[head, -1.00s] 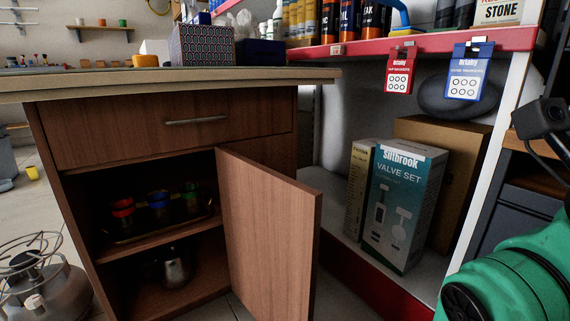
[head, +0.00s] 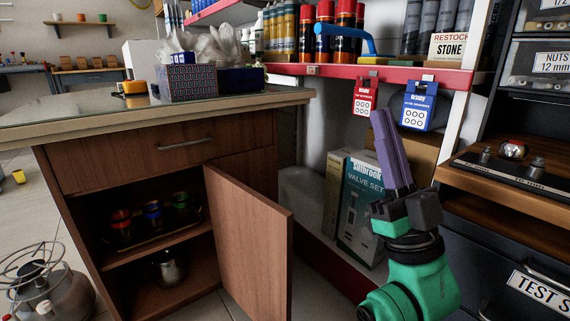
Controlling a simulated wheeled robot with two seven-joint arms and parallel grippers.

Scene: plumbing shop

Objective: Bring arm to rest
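My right gripper (head: 383,118) stands in the right half of the head view, its purple fingers pointing up from a dark wrist on a green arm. The two fingers lie close together with no gap that I can see, and nothing shows between them. They appear in front of the shelf bay, just below and between a red hanging pack (head: 364,97) and a blue hanging pack (head: 418,106). The arm hides part of the valve set box (head: 360,195). My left gripper is out of view.
A wooden cabinet (head: 110,160) stands at left with its door (head: 247,235) swung open. Inside are colour-banded cups (head: 152,214) and a metal pot (head: 169,268). A gas cylinder (head: 50,290) stands at lower left. Dark drawers (head: 480,240) stand close on the right.

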